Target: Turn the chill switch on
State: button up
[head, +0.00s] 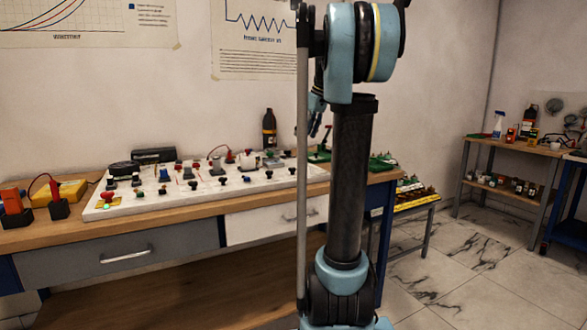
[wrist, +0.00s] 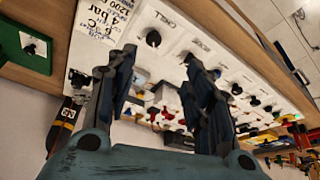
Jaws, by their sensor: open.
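In the wrist view, the chill switch (wrist: 153,38) is a small black knob on a white panel (wrist: 215,42), next to printing that reads CHILL. Whether it is on or off I cannot tell. My gripper (wrist: 158,58) is open, its dark fingers apart, with the knob showing between and just beyond the fingertips. Nothing is between the fingers, and they look apart from the knob. In the head view, the white panel (head: 160,207) lies on the workbench, and my gripper (head: 317,123) is above its right end, partly hidden by my arm. I cannot pick out the chill switch there.
Another black knob (wrist: 184,57) sits close to the right fingertip. Several more knobs and switches fill the panel. A dark bottle (head: 269,128) stands behind it. Green blocks (head: 380,163) lie to its right, and a yellow box (head: 70,190) to its left.

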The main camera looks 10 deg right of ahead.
jog(key=w, duration=0.2)
send_near(292, 171)
jog(key=x, duration=0.2)
jog(key=w+x, duration=0.1)
jog(key=x, duration=0.5)
jog(key=shift+w+d+r, duration=0.2)
jog(key=shift+w, duration=0.15)
jog(key=c, duration=1.1)
